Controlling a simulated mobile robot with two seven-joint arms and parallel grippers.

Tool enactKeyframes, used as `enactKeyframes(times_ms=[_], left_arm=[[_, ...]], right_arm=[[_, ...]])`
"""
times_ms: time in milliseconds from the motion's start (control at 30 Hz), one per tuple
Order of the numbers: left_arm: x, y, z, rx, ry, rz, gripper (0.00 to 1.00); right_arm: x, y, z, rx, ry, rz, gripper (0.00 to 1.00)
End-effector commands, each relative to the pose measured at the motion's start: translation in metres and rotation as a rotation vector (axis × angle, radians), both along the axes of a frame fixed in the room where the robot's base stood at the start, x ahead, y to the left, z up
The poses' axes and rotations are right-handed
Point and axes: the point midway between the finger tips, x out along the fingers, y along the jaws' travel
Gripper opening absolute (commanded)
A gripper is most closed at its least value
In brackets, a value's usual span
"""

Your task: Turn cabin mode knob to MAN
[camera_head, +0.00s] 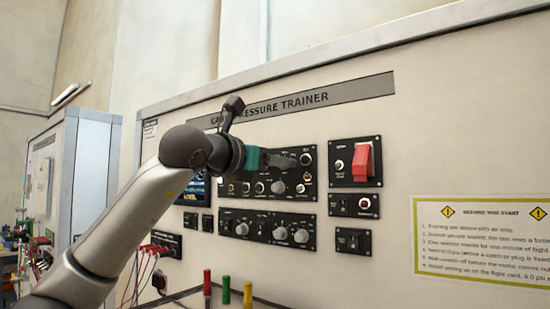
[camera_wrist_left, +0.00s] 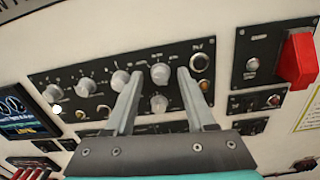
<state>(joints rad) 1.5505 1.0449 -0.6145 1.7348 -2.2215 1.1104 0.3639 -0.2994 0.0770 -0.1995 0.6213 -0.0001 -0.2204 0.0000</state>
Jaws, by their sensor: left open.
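The upper control panel (camera_wrist_left: 62,75) carries several grey knobs; their labels are too small to read, so I cannot tell which is the cabin mode knob or where it points. My left gripper (camera_wrist_left: 159,72) is open. In the wrist view, one grey knob (camera_wrist_left: 160,74) shows between its fingertips and another knob (camera_wrist_left: 121,80) beside the left finger. Contact cannot be told. In the head view, the left gripper (camera_head: 293,160) is in front of the upper panel (camera_head: 311,190) and hides part of its upper row. My right gripper is out of view.
A red guarded switch (camera_head: 363,160) sits right of the upper panel. A lower panel (camera_head: 252,213) with more knobs is below. A small screen (camera_wrist_left: 25,113) is to the left. Red, green and yellow posts (camera_head: 226,290) stand below, and cables hang at left.

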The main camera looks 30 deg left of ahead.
Motion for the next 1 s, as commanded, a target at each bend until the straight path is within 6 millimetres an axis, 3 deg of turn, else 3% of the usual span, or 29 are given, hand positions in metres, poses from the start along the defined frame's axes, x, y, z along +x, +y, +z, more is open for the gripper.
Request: enactKeyframes(times_ms=[267, 733, 1000], left_arm=[[0.0013, -0.0003, -0.0004, 0.000, 0.000, -0.001, 0.54], [0.0009, -0.0002, -0.0002, 0.000, 0.000, -0.001, 0.01], [0.0008, 0.0000, 0.0000, 0.000, -0.001, 0.000, 0.00]], right_arm=[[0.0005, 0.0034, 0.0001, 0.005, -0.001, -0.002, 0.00], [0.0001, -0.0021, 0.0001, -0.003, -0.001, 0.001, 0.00], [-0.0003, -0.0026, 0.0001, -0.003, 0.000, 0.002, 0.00]])
